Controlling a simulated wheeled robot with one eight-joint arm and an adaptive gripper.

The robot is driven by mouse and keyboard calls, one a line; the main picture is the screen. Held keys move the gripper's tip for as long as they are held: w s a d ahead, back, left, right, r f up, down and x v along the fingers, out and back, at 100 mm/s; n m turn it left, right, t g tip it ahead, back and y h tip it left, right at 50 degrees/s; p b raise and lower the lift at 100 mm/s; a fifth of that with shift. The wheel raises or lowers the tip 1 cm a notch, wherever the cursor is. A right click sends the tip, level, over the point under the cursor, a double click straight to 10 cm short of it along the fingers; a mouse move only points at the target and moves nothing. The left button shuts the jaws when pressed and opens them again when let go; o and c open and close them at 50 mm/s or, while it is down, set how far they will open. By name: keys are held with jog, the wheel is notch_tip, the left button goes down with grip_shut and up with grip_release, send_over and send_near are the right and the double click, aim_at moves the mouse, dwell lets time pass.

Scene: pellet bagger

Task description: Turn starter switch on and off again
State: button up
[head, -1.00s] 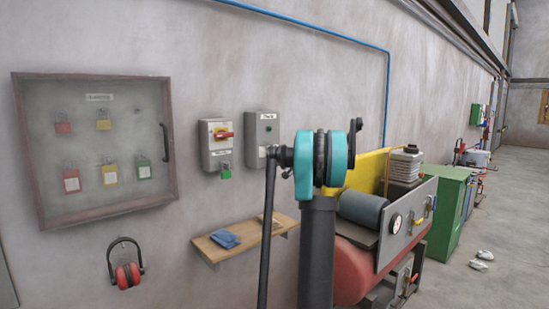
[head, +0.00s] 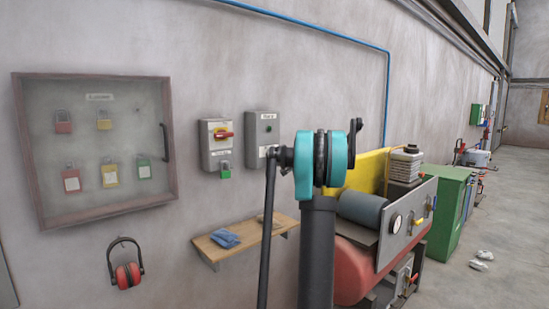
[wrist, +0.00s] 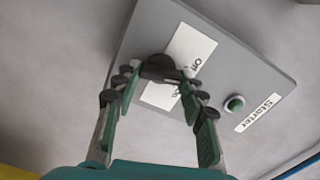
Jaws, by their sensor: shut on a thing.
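The grey starter box (wrist: 225,75) fills the upper part of the wrist view, with a "Starter" label and a round green button or lamp (wrist: 234,103). Its black starter switch knob (wrist: 158,66) sits between white "Off" and "On" labels. My gripper (wrist: 158,80) has its fingertips on both sides of the knob and is shut on it. The knob's pointer is partly hidden, so I cannot tell its exact setting.
A padlock cabinet (head: 160,200) is further left. A wooden shelf (head: 208,248) with blue gloves lies below. Red-and-grey machinery (head: 360,260) stands to the right.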

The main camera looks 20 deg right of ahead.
jog(key=m, duration=0.8)
jog(key=shift+f+m, duration=0.2)
jog(key=shift+m, duration=0.2)
dwell(0.4)
jog(key=o, duration=1.2)
jog(key=shift+c, duration=0.2)
jog(key=v, duration=1.2)
